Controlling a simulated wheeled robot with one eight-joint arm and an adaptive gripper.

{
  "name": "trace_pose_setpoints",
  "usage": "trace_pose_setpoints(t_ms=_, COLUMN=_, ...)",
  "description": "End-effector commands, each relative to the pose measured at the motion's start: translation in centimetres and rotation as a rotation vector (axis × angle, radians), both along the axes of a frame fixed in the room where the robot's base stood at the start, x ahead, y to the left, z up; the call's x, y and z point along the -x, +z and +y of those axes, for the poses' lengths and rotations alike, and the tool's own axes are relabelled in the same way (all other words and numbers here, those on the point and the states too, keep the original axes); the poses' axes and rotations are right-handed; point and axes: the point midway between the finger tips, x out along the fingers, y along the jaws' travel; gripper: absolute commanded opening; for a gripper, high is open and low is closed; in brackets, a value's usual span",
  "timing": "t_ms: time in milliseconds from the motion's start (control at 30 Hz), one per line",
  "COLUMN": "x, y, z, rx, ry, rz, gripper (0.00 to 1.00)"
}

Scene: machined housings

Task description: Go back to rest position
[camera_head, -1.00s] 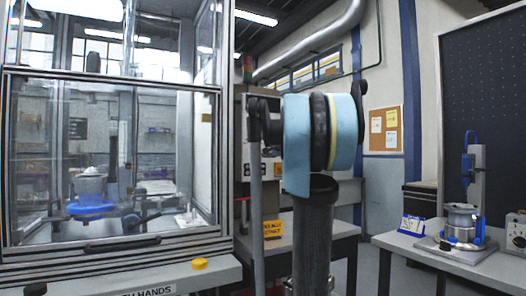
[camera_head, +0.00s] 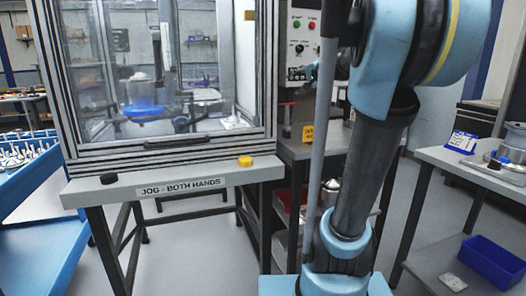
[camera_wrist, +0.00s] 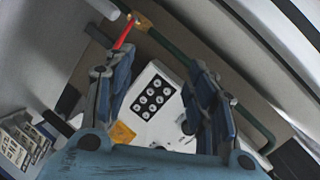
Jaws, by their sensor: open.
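My gripper (camera_wrist: 152,78) shows in the wrist view with its two dark blue fingers spread apart. Nothing is held between them. Behind the gap is a white panel (camera_wrist: 163,118) with a black keypad (camera_wrist: 154,95) and a yellow label (camera_wrist: 122,132); how far it is from the fingers I cannot tell.
A glazed machine (camera_head: 160,141) with a yellow button (camera_head: 245,161) stands left of my arm. A blue trolley (camera_head: 40,180) holds several metal parts at far left. At right, a bench (camera_head: 465,172) carries a metal housing (camera_head: 513,145), above a blue bin (camera_head: 490,262). Floor shows between.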

Motion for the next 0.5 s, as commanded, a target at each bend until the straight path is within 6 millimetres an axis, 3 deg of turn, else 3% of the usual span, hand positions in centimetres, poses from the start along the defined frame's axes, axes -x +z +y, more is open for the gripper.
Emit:
trace_pose_setpoints(t_ms=33, x=1.7, y=-2.4, z=0.8, rx=0.070, ry=0.030, rz=0.021, gripper=0.51)
trace_pose_setpoints(t_ms=200, x=7.2, y=-10.3, z=1.8, rx=0.333, ry=0.125, rz=0.104, gripper=0.51)
trace_pose_setpoints(t_ms=400, x=13.5, y=-18.9, z=0.7, rx=0.632, ry=0.214, rz=0.199, gripper=0.51)
trace_pose_setpoints(t_ms=500, x=15.8, y=-21.9, z=-0.3, rx=0.746, ry=0.241, rz=0.234, gripper=0.51)
